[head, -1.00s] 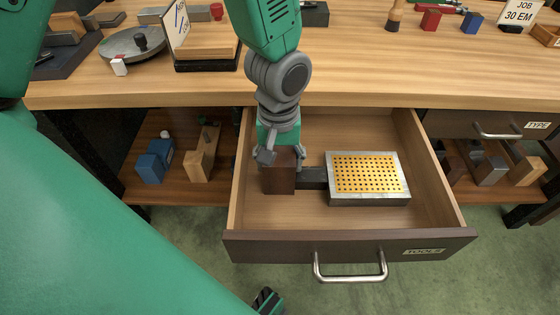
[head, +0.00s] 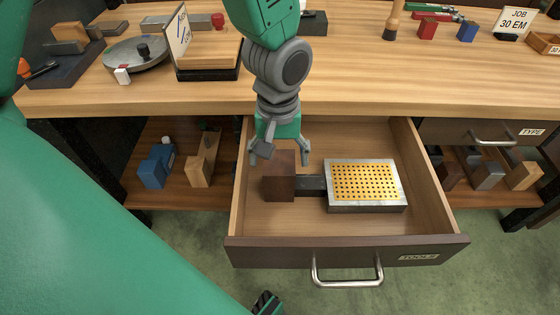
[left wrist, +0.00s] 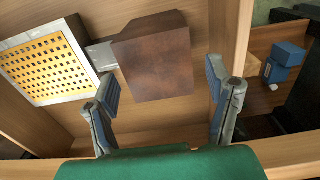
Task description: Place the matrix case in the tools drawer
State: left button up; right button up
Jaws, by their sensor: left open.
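The matrix case (head: 364,183) is a steel block with a perforated brass-coloured face and a dark wooden handle block (head: 279,180) joined by a grey bar. It lies inside the open tools drawer (head: 345,250), resting on the drawer floor. It also shows in the left wrist view (left wrist: 45,62), with its handle block (left wrist: 153,57). My left gripper (head: 280,158) is open just above and behind the handle block, its fingers apart and empty. In the left wrist view the open fingers (left wrist: 165,105) stand clear of the block.
The workbench top (head: 150,102) is behind the drawer. On the shelf to the left are blue (head: 155,168) and wooden blocks (head: 204,160). The type drawer (head: 480,132) at right is closed. There is free drawer floor around the matrix case.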

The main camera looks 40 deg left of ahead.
pick_arm(q)
notch_tip(320, 180, up, 8)
jog(key=p, duration=0.2)
jog(key=shift+p, duration=0.4)
jog(key=shift+r, duration=0.15)
